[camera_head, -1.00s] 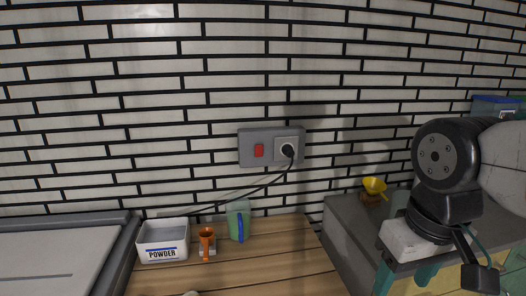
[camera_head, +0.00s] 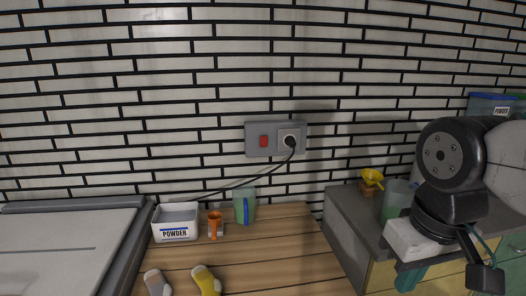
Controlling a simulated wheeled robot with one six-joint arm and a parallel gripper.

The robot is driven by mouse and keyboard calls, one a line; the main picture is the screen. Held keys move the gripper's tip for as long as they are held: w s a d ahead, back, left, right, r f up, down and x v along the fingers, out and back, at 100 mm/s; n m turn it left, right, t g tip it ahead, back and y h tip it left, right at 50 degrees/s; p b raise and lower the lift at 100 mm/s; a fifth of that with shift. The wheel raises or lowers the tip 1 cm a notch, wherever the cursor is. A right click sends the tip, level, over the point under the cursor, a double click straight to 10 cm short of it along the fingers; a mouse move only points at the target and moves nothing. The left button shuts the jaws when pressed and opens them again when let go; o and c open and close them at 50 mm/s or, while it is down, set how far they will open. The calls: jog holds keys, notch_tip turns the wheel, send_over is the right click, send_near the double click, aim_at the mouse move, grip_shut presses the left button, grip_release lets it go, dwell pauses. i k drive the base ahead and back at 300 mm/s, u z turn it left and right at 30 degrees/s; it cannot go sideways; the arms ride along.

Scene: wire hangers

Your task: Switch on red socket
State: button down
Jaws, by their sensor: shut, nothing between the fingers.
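A grey wall panel (camera_head: 276,139) is fixed to the tiled wall near the middle of the view. It has a red rocker switch (camera_head: 264,141) on its left side and a socket (camera_head: 283,133) on its right. A black plug (camera_head: 290,142) sits in the socket, and its cable runs down to the left. I cannot tell the switch's position. My gripper (camera_head: 407,279) is at the lower right, well apart from the panel. Its teal fingers are together and empty, partly hidden by the wrist.
A wooden counter (camera_head: 285,258) below the panel carries a white POWDER box (camera_head: 176,222), an orange cup (camera_head: 215,226), a green jug (camera_head: 245,206) and two socks (camera_head: 206,279). A grey-topped cabinet (camera_head: 346,214) at right holds a yellow funnel (camera_head: 372,179) and a clear green container (camera_head: 396,198).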

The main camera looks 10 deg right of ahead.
aim_at(263, 139)
jog(key=k, duration=0.25)
jog(key=u, duration=1)
jog(key=i, duration=0.6)
jog(key=z, duration=1.05)
